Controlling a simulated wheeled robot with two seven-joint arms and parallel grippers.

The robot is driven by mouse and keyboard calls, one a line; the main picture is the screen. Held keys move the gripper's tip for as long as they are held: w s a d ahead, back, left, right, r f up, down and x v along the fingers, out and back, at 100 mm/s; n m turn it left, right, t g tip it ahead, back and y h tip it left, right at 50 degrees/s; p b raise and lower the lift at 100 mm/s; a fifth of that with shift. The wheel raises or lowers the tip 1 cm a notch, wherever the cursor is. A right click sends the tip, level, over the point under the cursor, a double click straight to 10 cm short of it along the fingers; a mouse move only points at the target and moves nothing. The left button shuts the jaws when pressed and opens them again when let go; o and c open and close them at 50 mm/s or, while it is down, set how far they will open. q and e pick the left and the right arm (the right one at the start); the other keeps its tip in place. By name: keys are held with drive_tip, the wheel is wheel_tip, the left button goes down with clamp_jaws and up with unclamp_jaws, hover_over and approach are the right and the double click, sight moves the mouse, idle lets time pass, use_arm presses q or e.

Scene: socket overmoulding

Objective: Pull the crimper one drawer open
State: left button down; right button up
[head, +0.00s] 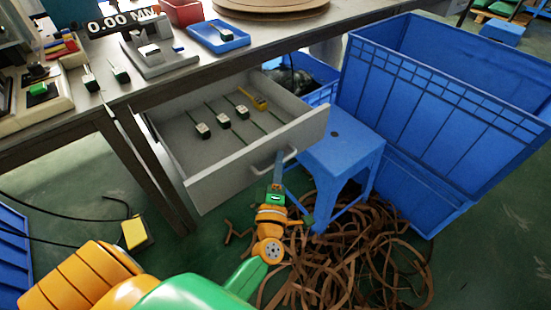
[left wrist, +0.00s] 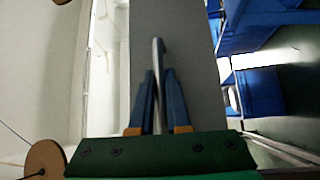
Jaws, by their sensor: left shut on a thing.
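The grey drawer (head: 225,182) under the workbench stands pulled out, its inside showing in the head view. Several dark sticks with pale-and-green blocks (head: 202,130) and a yellow tool (head: 255,100) lie in it. A metal bar handle (head: 290,153) sits on the drawer front. My left gripper (head: 277,172) is at this handle, in front of the drawer. In the left wrist view its two blue fingers (left wrist: 160,78) close around the handle bar (left wrist: 157,52), against the grey drawer front (left wrist: 188,40). My right gripper is in neither view.
A blue stool (head: 340,150) stands just right of the drawer, close to its front corner. A large blue crate (head: 430,110) is behind and right of it. Brown strips (head: 350,260) lie heaped on the floor below. A yellow box (head: 135,233) with cables lies at left.

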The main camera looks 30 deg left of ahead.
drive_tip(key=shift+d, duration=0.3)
use_arm(q)
drive_tip(key=c, duration=0.9)
unclamp_jaws()
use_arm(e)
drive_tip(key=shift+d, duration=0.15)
use_arm(q)
drive_tip(key=v, duration=0.7)
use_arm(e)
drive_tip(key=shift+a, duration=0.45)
use_arm(q)
drive_tip(key=shift+f, duration=0.1)
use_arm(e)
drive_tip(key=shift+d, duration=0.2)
